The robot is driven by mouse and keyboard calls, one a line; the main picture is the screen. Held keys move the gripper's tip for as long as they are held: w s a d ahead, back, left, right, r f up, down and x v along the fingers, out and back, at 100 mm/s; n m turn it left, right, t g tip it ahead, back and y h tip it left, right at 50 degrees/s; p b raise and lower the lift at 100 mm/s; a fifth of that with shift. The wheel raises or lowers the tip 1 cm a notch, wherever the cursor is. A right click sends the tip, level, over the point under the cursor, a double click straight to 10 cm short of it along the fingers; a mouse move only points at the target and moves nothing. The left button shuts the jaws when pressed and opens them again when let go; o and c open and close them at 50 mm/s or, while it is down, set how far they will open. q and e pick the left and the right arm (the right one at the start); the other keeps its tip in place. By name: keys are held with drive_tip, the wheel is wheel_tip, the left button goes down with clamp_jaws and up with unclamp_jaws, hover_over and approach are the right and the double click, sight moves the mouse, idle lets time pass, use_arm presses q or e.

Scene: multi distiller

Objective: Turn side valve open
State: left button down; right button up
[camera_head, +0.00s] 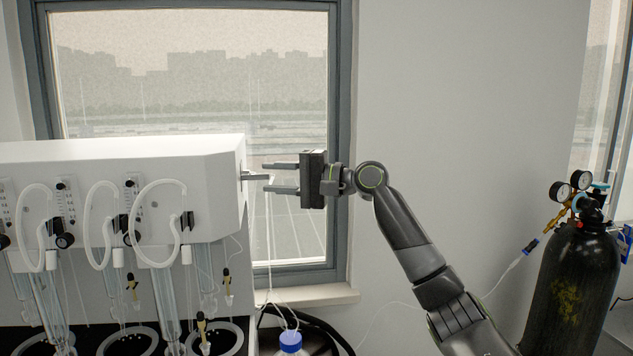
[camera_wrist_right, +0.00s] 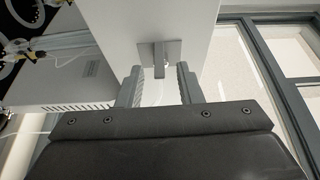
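The side valve (camera_head: 254,176) is a small grey metal handle that sticks out from the right side of the white distiller housing (camera_head: 190,165). In the right wrist view the valve (camera_wrist_right: 158,57) shows as a flat plate with a narrow bar standing out from it. My right gripper (camera_head: 268,177) is open and faces the valve from the right. In the right wrist view its two fingers (camera_wrist_right: 159,72) stand on either side of the bar, with a visible gap on each side. The bar's end lies about level with the fingertips. My left gripper is not in view.
Glass tubes and white hoses (camera_head: 158,222) hang from the housing's front. A blue-capped bottle (camera_head: 291,341) stands below the valve. A black gas cylinder (camera_head: 572,285) with gauges stands at the far right. A window (camera_head: 190,75) is behind; the space around my right gripper looks clear.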

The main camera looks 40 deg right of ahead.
drive_tip(key=b+v, duration=0.8)
drive_tip(key=v, duration=0.8)
drive_tip(key=shift+s, duration=0.3)
drive_tip(key=shift+f, duration=0.1)
